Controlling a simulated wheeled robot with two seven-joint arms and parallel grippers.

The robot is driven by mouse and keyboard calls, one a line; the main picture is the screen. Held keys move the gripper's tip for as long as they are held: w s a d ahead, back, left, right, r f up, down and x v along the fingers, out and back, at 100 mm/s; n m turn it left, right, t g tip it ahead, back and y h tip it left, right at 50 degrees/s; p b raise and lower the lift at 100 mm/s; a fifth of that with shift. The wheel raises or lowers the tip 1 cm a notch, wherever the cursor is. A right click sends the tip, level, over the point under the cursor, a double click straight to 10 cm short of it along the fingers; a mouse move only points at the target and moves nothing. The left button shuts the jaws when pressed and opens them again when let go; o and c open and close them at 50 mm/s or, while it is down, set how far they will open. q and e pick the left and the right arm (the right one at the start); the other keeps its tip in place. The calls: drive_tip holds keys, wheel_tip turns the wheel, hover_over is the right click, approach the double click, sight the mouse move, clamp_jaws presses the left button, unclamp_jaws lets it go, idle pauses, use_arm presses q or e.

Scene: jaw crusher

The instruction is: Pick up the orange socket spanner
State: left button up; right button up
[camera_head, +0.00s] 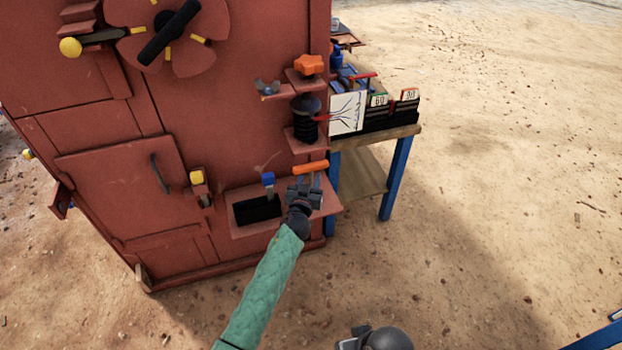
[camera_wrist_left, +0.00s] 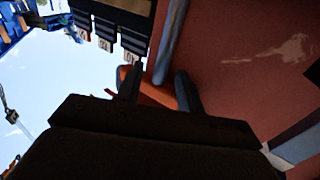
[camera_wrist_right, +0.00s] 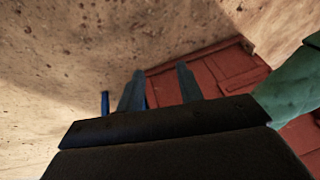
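The orange socket spanner (camera_head: 310,168) stands at the right end of the red machine's low shelf, its orange handle on top. In the left wrist view, the orange handle (camera_wrist_left: 157,93) and a grey shaft (camera_wrist_left: 170,45) show by the fingers. My left gripper (camera_head: 304,186) is just in front of and below the handle in the head view. Its fingers (camera_wrist_left: 159,72) are apart, with part of the orange handle showing between them; contact cannot be told. My right gripper (camera_wrist_right: 159,70) is open and empty, away from the machine; part of it shows low in the head view.
The red machine (camera_head: 80,130) fills the left. Its low shelf (camera_head: 238,229) has a dark opening and a blue-topped item (camera_head: 268,180). Small shelves above hold an orange knob (camera_head: 309,65) and a black spring part (camera_head: 306,115). A blue-legged table (camera_head: 410,131) stands behind. Sand at right is clear.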

use_arm(q)
drive_tip(key=shift+x, duration=1.4)
drive_tip(key=shift+a, duration=0.1)
clamp_jaws()
